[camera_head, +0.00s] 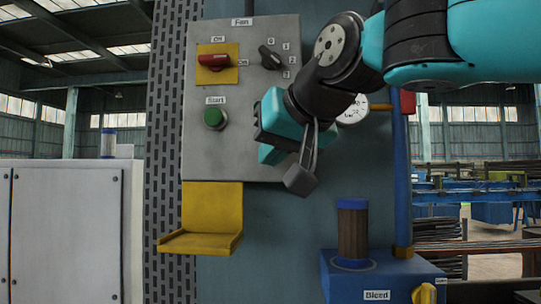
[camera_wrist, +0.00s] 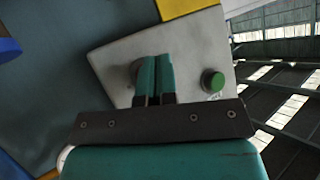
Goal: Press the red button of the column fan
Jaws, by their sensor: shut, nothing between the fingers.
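The grey fan control panel (camera_head: 235,150) is on the column, and it fills the middle of the wrist view (camera_wrist: 110,60). The only red part visible on the panel is a switch handle (camera_head: 213,61) on a yellow plate. A green Start button (camera_head: 214,118) sits below it and shows right of my fingers in the wrist view (camera_wrist: 213,82). My gripper (camera_head: 262,130) is shut and empty, in front of the panel's lower right.
A black rotary knob (camera_head: 270,57) is at the panel's upper right. A yellow shelf (camera_head: 205,240) juts out below the panel. A blue box (camera_head: 345,285) labelled Bleed stands at lower right. A gauge (camera_head: 353,108) and a blue post (camera_head: 401,180) are beside my arm.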

